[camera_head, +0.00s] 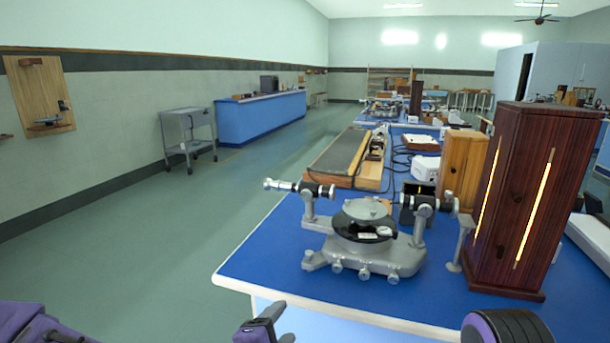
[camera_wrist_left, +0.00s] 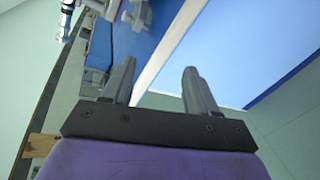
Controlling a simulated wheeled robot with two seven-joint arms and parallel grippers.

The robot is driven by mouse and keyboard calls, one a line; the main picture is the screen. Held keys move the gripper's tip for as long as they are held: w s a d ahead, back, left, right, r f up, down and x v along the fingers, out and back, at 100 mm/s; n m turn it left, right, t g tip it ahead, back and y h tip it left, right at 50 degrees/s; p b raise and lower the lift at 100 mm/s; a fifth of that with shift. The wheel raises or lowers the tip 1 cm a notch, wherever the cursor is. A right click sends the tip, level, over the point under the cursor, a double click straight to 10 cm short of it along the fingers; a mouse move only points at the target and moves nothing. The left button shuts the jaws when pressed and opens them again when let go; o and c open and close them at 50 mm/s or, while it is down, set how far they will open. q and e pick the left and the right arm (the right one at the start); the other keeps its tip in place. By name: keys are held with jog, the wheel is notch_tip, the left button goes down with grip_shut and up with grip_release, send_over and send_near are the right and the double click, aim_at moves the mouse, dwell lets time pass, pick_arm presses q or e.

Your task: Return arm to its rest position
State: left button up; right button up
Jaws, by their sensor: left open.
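My left gripper (camera_head: 280,320) shows at the bottom edge of the head view, in front of the near edge of the blue-topped bench (camera_head: 262,262) and apart from it. Its purple body and grey fingers are partly cut off by the frame. In the left wrist view the two grey fingers of the left gripper (camera_wrist_left: 158,70) stand apart with nothing between them. A purple part of my left arm (camera_head: 40,325) shows at the lower left. A dark rounded part of my own body shows at the lower right. My right gripper is not in view.
A grey spectrometer (camera_head: 375,250) stands on the bench near its front. A tall dark wooden lamp box (camera_head: 530,200) with glowing slits stands right of it. Farther back are a wooden-framed board (camera_head: 340,160) and a white box (camera_head: 425,168). Open floor (camera_head: 150,240) lies left.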

pick_arm(q)
jog(key=s+a+f+m+g+y+p, duration=0.25)
jog(key=s+a+f+m, duration=0.2)
jog(key=f, duration=0.55)
jog(key=s+a+f+m+g+y+p, duration=0.1)
jog(key=s+a+f+m+g, duration=0.4)
jog(key=f, duration=0.6)
jog(key=s+a+f+m+g+y+p, duration=0.1)
jog(key=s+a+f+y, duration=0.1)
jog(key=s+a, duration=0.6)
jog(key=s+a+f+m+g+y+p, duration=0.1)
jog(key=s+a+f, duration=0.3)
jog(key=s+a, duration=0.4)
jog(key=shift+s+g+y+p, duration=0.55)
jog(key=shift+s+y+p, duration=0.05)
jog(key=shift+s+y, duration=0.25)
jog(key=shift+a, duration=0.1)
